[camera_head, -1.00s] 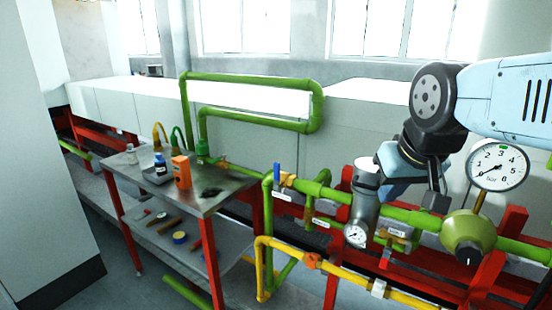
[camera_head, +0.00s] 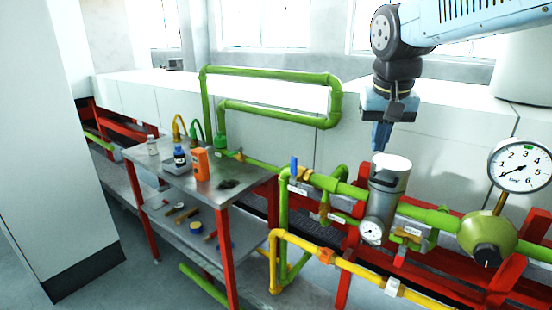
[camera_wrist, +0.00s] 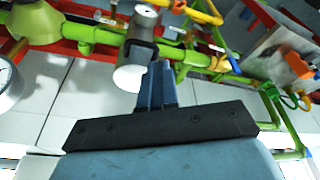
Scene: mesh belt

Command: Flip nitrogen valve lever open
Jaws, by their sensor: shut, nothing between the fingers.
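A blue lever (camera_head: 294,167) stands upright on a brass valve in the green pipe (camera_head: 342,187), with a small white tag below it too small to read. A second brass valve (camera_head: 405,236) with a tag sits on a lower green branch right of the grey filter cylinder (camera_head: 388,180). I cannot tell from the tags which valve is nitrogen. My gripper (camera_head: 381,147) points down, shut and empty, above the filter cylinder and to the right of the blue lever, apart from both. In the wrist view my closed fingers (camera_wrist: 157,68) lie in front of the filter cylinder (camera_wrist: 133,68).
A pressure gauge (camera_head: 520,167) and a round olive-green regulator (camera_head: 487,238) stand at right. A yellow pipe (camera_head: 308,249) runs low in front. Red frame bars stand behind the pipes.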

